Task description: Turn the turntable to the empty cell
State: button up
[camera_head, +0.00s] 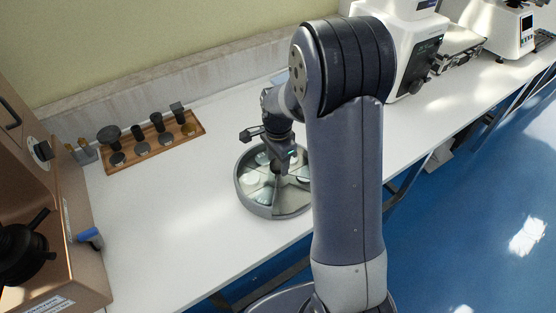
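The turntable (245,189) is a round grey dish on the white bench, split into wedge-shaped cells by raised dividers. A pale round piece (251,178) lies in a left cell, and another light piece shows toward the back. My arm hides the right side of the dish, so I cannot tell which cell is empty. My gripper (277,172) is pointed down over the middle of the turntable, close to its hub. Its fingers are small and dark, and I cannot tell whether they are open, shut or touching the hub.
A wooden tray (112,167) with several dark tools and discs lies at the back left. A brown tester (75,262) stands at the left edge. A white tester (418,50) and another machine (505,30) stand at the back right. Bare bench (175,225) lies left of the turntable.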

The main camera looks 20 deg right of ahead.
aim_at(278, 164)
jog(key=shift+o, duration=1.1)
jog(key=shift+r, duration=0.1)
notch_tip(278, 164, up, 11)
jog(key=shift+f, duration=0.2)
notch_tip(278, 164, down, 11)
jog(key=shift+r, duration=0.1)
